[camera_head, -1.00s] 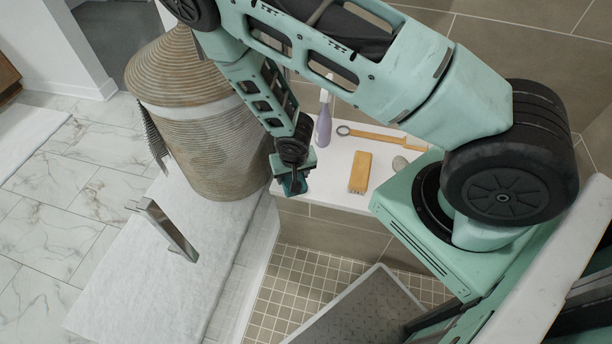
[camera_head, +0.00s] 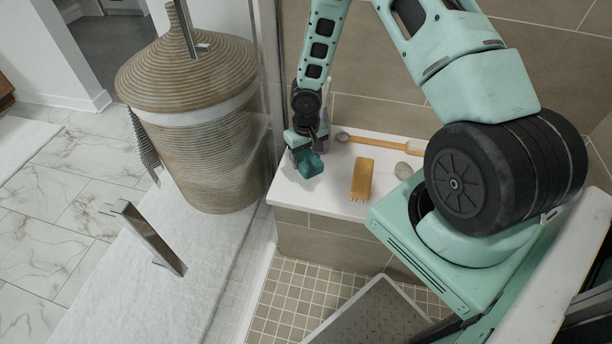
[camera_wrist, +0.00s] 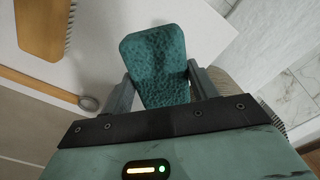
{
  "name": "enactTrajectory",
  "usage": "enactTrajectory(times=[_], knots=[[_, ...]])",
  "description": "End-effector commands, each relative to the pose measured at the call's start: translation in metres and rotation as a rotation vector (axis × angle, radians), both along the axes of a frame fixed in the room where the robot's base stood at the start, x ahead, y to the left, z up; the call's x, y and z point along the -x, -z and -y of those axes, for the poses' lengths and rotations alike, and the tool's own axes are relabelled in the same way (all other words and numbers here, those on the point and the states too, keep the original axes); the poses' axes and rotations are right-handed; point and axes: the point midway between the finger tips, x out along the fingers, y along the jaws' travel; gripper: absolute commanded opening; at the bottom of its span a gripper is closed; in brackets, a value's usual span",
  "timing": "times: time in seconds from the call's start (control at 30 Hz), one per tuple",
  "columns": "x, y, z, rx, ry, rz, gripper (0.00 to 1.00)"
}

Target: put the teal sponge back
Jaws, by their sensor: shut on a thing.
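The teal sponge (camera_wrist: 157,62) is between the two fingers of my gripper (camera_wrist: 160,85) in the wrist view, with its far part sticking out past the fingertips. In the head view the sponge (camera_head: 309,164) shows below my gripper (camera_head: 303,146), over the left end of the white ledge (camera_head: 325,200). My gripper is shut on it. I cannot tell whether the sponge touches the ledge.
On the ledge lie a wooden brush (camera_head: 361,180), a long-handled wooden brush (camera_head: 380,142) and a grey stone (camera_head: 403,170). A purple bottle (camera_head: 325,130) stands partly hidden behind my gripper. A wicker basket (camera_head: 200,150) stands left, beyond the glass.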

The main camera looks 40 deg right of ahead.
Motion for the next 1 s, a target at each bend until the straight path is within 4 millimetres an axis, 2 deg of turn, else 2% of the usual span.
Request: enactTrajectory(times=[0.03,0.27,0.43,0.53,0.73,0.77,0.83,1.0], knots=[[0.001,0.013,-0.001,0.0,-0.002,-0.003,0.4],[0.0,0.036,-0.001,0.0,0.0,-0.001,0.4],[0.0,0.06,-0.001,0.0,0.0,0.0,0.4],[0.0,0.067,0.0,0.0,0.0,-0.001,0.41],[0.0,0.067,0.0,0.0,0.001,0.0,0.4],[0.0,0.067,0.0,0.0,0.001,0.0,0.61],[0.0,0.067,0.0,0.0,0.001,0.0,0.8],[0.0,0.067,0.0,0.0,0.001,0.0,0.8]])
